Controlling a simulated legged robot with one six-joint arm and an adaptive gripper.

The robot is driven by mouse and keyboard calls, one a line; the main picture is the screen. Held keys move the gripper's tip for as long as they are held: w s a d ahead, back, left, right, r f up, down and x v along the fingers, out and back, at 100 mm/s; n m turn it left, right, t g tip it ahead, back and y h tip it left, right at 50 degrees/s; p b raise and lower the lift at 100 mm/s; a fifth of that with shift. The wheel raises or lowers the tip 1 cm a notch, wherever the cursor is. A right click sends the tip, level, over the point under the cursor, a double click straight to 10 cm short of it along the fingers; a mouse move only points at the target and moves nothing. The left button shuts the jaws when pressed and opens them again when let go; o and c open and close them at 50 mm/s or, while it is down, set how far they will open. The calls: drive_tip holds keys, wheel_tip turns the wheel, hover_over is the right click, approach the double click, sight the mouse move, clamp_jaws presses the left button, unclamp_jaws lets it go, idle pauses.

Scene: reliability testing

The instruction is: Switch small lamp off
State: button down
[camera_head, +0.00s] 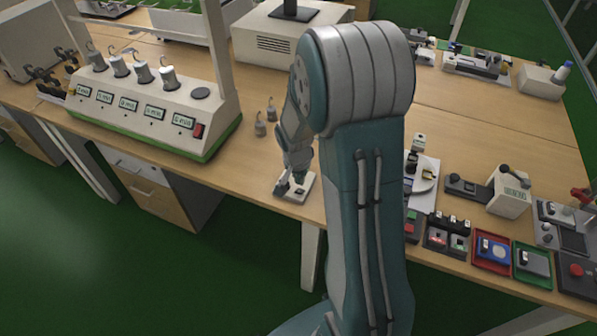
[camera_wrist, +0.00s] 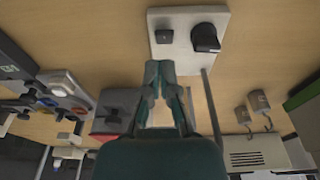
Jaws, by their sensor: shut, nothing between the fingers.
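A small white plate (camera_head: 305,181) lies near the front edge of the table, left of my arm. In the wrist view the white plate (camera_wrist: 186,62) carries a small black square switch (camera_wrist: 165,37) and a larger black knob (camera_wrist: 206,38). My gripper (camera_wrist: 160,68) is shut and empty, its fingertips over or beside the plate's edge, below the square switch in the picture. I cannot tell whether they touch the plate. In the head view my gripper (camera_head: 287,187) partly covers the plate. I cannot make out which thing is the small lamp or whether it is lit.
Two grey hooked weights (camera_head: 266,117) stand behind the plate. A long white device (camera_head: 150,115) with several labels and a red switch stands at left. A beige box (camera_head: 270,45) stands behind. Several small switch and button boxes (camera_head: 491,252) line the front edge at right.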

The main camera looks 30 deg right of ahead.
sight(301, 191)
drive_tip(key=shift+w+d+f, duration=0.1)
drive_tip(key=shift+d+f, duration=0.05)
drive_tip(key=shift+f, duration=0.9)
drive_tip(key=shift+w+d+f, duration=0.1)
drive_tip(key=shift+f, duration=0.9)
drive_tip(key=shift+s+a+f, duration=0.3)
drive_tip(key=shift+a+f, duration=0.1)
drive_tip(key=shift+f, duration=0.1)
drive_tip(key=shift+w+d+r, duration=0.2)
drive_tip(key=shift+w+d, duration=0.25)
drive_tip(key=shift+d, duration=0.1)
drive_tip(key=shift+r, duration=0.1)
